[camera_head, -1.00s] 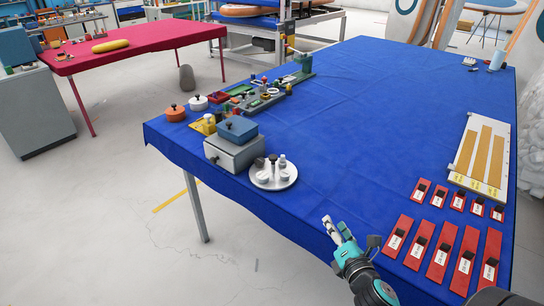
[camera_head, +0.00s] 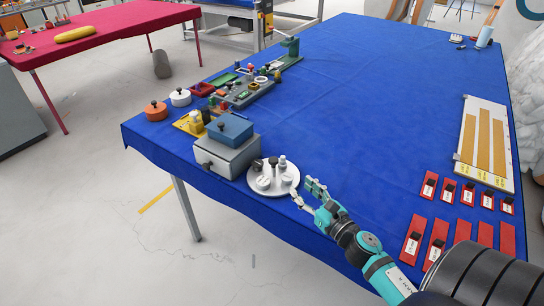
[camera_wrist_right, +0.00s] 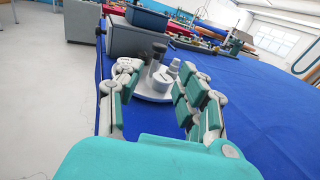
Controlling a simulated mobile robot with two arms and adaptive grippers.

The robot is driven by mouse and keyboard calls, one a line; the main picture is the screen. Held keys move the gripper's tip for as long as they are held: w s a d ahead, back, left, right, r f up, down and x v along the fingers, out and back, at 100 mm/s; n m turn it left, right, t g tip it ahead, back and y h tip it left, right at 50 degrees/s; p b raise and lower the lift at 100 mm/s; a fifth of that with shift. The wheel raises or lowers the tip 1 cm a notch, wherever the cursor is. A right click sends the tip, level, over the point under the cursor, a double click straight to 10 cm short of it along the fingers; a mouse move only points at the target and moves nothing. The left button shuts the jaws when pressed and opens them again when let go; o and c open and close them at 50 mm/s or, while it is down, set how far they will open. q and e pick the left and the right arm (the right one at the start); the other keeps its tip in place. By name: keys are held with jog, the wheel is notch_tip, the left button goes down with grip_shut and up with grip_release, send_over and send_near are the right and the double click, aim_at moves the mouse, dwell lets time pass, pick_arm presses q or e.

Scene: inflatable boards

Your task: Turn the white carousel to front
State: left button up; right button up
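The white carousel (camera_head: 275,194) is a round turntable near the blue table's front left edge, just right of the grey box. It carries several small grey and white jars and bottles, one with a dark top. It also shows between my fingers in the right wrist view (camera_wrist_right: 150,97). My right gripper (camera_head: 304,191) is open at the carousel's front right rim; the wrist view shows its two fingers (camera_wrist_right: 158,68) apart with nothing clasped. I cannot tell whether a fingertip touches the rim. My left gripper is not in view.
A grey box (camera_head: 226,156) with a blue lidded box (camera_head: 230,129) stands left of the carousel. An orange pot (camera_head: 156,111) and a white pot (camera_head: 180,97) sit behind it. Red labelled tags (camera_head: 428,186) lie at the right. The table middle is clear.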

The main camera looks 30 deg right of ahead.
jog(key=p, duration=0.2)
send_near(273, 159)
jog(key=shift+w, duration=0.75)
jog(key=w+p, duration=0.1)
jog(key=w, duration=0.6)
jog(key=shift+w+f, duration=0.15)
jog(key=shift+f, duration=0.05)
jog(key=shift+w, duration=0.55)
grip_shut()
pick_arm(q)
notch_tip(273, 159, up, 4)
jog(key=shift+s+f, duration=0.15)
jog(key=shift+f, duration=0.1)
pick_arm(e)
jog(key=shift+f, duration=0.1)
jog(key=shift+w+f, duration=0.1)
